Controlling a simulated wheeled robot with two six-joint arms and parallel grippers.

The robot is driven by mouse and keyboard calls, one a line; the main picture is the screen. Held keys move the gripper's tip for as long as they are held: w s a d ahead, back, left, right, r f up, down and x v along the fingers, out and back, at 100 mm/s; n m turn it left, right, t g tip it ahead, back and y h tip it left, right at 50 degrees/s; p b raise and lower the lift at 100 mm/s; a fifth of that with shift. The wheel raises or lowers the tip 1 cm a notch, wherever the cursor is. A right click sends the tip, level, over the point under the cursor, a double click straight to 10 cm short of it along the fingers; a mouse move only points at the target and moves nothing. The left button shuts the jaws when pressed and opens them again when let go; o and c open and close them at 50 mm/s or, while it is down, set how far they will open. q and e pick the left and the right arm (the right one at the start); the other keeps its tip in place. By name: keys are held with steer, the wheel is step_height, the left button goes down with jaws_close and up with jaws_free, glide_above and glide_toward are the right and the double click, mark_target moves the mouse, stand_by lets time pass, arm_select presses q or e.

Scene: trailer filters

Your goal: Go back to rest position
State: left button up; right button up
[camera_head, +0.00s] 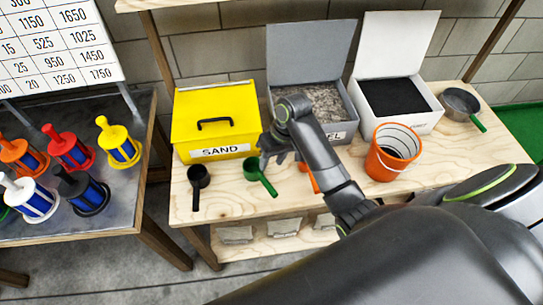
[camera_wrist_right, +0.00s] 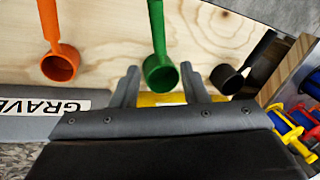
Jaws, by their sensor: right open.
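My right gripper (camera_head: 272,158) is open and empty. In the head view it hangs over the wooden table (camera_head: 233,202), between the yellow sand box (camera_head: 215,113) and the gravel box (camera_head: 327,97). In the right wrist view its two fingers (camera_wrist_right: 160,72) stand apart, with the green scoop (camera_wrist_right: 160,74) showing between and beyond them. The scoop lies on the table in the head view (camera_head: 255,170), below the gripper. I cannot tell how far apart they are. My left gripper is not in view.
A black scoop (camera_head: 198,180), an orange scoop (camera_head: 314,184) partly behind my arm, an orange bucket (camera_head: 392,153), a white box of black material (camera_head: 398,100) and a metal pan (camera_head: 460,104) stand on the table. Colourful filters (camera_head: 118,148) stand on the left table.

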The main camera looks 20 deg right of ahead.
steer(key=s+d+r+m+t+h, duration=0.15)
steer(key=s+d, duration=0.35)
steer(key=s, duration=0.8)
steer(key=s+d+t+h, duration=0.2)
steer(key=s+d+h, duration=0.15)
steer(key=s, duration=0.95)
step_height(320, 180, down, 27)
steer(key=d+g, duration=0.2)
steer(key=d, duration=0.1)
steer(key=s+a+f+y+b, duration=0.1)
steer(key=s+f, duration=1.3)
steer(key=f, duration=0.1)
steer(key=shift+s+a+f+g+b, duration=0.2)
steer(key=shift+s+a+g+b, duration=0.15)
steer(key=shift+a+g, duration=0.1)
